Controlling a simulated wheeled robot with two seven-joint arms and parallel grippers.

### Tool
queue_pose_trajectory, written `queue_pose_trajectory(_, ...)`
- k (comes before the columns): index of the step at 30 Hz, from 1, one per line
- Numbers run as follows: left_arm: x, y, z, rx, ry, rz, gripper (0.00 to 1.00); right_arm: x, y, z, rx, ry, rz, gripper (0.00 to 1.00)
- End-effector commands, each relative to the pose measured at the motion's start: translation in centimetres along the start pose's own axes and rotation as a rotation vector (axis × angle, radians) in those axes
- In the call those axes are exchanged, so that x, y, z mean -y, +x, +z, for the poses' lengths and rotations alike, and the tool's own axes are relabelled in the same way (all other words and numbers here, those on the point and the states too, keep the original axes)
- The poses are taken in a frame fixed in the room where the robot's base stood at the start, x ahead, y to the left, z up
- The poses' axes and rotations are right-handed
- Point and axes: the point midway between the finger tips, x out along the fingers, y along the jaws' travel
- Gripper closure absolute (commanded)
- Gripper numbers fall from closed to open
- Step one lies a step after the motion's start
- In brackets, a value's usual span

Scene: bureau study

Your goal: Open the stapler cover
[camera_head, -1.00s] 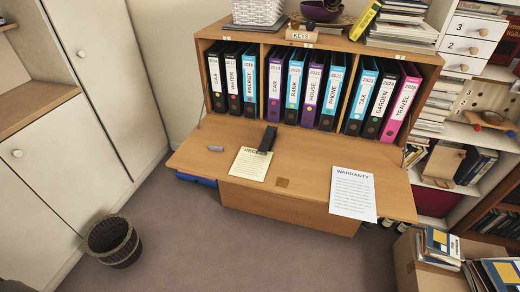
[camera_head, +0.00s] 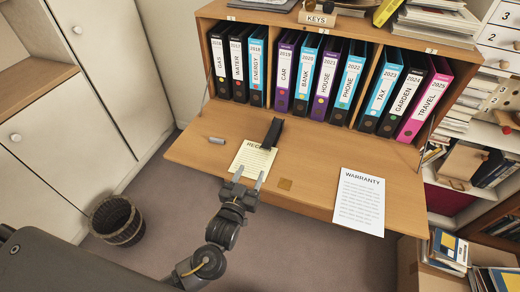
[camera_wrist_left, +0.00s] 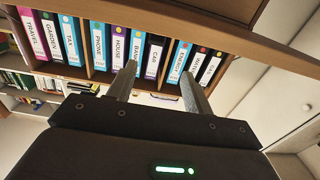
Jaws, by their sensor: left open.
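The black stapler (camera_head: 272,134) lies on the fold-down desk flap, at the top edge of the yellow receipt sheet (camera_head: 252,160). Its cover looks closed, but it is small in the head view. My left gripper (camera_head: 248,178) is open and empty, with its two fingers pointing towards the receipt, just short of the stapler. In the left wrist view, the two fingers (camera_wrist_left: 158,82) are spread apart with nothing between them. I cannot make out the stapler in the left wrist view. My right gripper does not show.
Ring binders (camera_head: 305,75) stand in the bureau behind the flap (camera_head: 215,165). A small grey object (camera_head: 216,140) lies left of the receipt. A white warranty sheet (camera_head: 360,202) lies to the right.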

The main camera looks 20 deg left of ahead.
Motion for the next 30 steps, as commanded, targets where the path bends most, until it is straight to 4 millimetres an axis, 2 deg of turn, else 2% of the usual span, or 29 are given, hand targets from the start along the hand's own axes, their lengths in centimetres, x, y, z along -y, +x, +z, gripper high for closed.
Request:
queue_pose_trajectory(7,-0.4,4.7,-0.3,-0.003,0.002,0.006,0.49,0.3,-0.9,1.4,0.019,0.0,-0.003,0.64)
queue_pose_trajectory(15,-0.3,8.8,-0.2,-0.001,0.002,0.005,0.49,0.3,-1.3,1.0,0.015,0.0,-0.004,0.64)
queue_pose_trajectory(21,-0.2,10.0,-0.1,-0.001,0.0,0.005,0.49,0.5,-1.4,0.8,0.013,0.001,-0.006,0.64)
queue_pose_trajectory(29,-0.2,10.1,-0.1,0.0,0.0,0.004,0.49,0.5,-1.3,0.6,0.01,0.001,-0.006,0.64)
queue_pose_trajectory(30,-0.2,10.1,-0.1,-0.001,0.0,0.004,0.53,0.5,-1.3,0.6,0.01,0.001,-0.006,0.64)
